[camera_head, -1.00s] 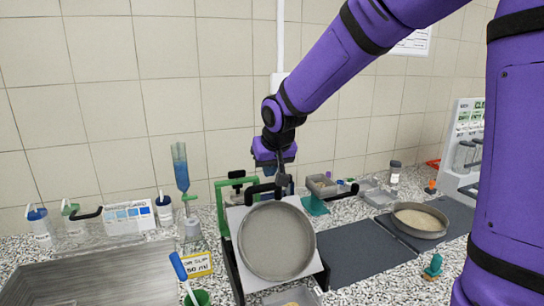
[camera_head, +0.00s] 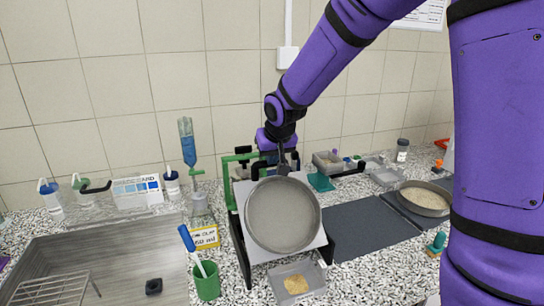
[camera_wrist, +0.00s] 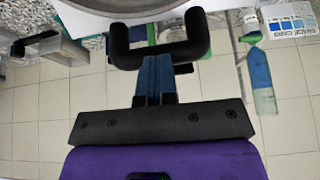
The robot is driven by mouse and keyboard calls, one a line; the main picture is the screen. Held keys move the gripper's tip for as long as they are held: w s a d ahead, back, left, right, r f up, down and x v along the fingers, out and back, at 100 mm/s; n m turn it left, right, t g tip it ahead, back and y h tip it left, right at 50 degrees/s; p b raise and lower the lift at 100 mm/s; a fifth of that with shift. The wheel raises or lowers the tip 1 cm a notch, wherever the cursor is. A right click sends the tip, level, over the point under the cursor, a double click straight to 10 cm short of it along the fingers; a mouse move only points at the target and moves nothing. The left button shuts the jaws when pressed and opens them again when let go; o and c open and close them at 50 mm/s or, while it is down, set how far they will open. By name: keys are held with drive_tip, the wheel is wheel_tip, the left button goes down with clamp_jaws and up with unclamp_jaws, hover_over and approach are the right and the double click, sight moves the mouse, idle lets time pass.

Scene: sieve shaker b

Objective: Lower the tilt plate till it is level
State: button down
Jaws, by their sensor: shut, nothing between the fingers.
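The tilt plate (camera_head: 243,191) is a white board in a black frame, steeply tilted with its far edge raised. A round grey sieve pan (camera_head: 283,215) lies on its face. My gripper (camera_head: 284,168) is at the plate's raised upper edge. In the wrist view my gripper (camera_wrist: 156,72) has its blue fingers together, at the black U-shaped handle (camera_wrist: 124,60). They appear at or just by its bar; whether they touch it is unclear. The sieve pan's rim (camera_wrist: 120,6) shows beyond the handle.
A grey tray with sand (camera_head: 314,282) sits below the plate's near edge. A green cup (camera_head: 207,284) and flask (camera_head: 202,215) stand left. A dark mat (camera_head: 365,232) and a sand-filled pan (camera_head: 424,198) lie right. A green clamp stand (camera_head: 228,180) is behind.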

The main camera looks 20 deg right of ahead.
drive_tip(key=shift+w+f+g, duration=0.3)
drive_tip(key=shift+w+f, duration=0.15)
drive_tip(key=shift+w, duration=0.15)
drive_tip(key=w+f+g, duration=0.3)
drive_tip(key=w+f, duration=0.1)
drive_tip(key=f, duration=0.3)
drive_tip(key=w+f+g, duration=0.3)
drive_tip(key=w+f, duration=0.2)
drive_tip(key=f, duration=0.3)
drive_tip(key=shift+w+f+g, duration=0.25)
drive_tip(key=shift+g, duration=0.15)
drive_tip(key=shift+f, duration=0.1)
drive_tip(key=w+r, duration=0.3)
drive_tip(key=r, duration=1.2)
drive_tip(key=shift+d, duration=0.1)
